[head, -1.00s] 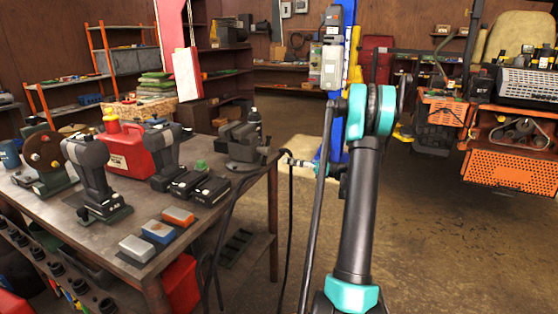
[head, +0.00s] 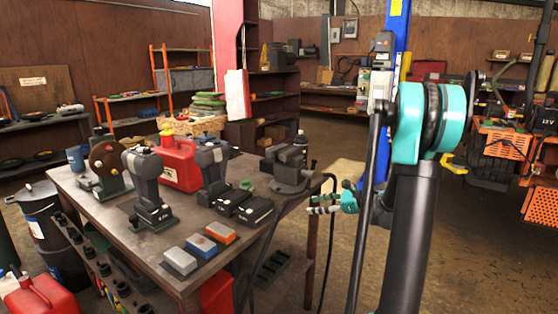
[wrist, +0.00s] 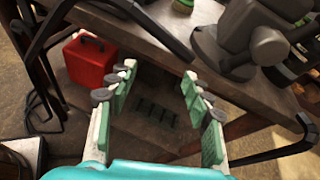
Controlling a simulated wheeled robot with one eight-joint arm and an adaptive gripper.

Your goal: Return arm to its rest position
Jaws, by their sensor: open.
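My gripper (head: 325,204) shows in the head view beside the right end of the workbench (head: 180,238), near the bench vise (head: 288,170). In the wrist view, my gripper (wrist: 160,105) has its two green-padded fingers spread wide apart with nothing between them. Beyond the fingers are the bench edge, a lower shelf and part of the vise (wrist: 240,40). My teal and black arm rises at the right of the head view and hides part of the blue post.
The bench carries power tools, a red fuel can (head: 178,165), batteries and several small blocks. A black cable (head: 330,230) hangs near my gripper. A blue post (head: 396,40) stands behind my arm. An orange mower (head: 540,205) is at the right. Floor between is clear.

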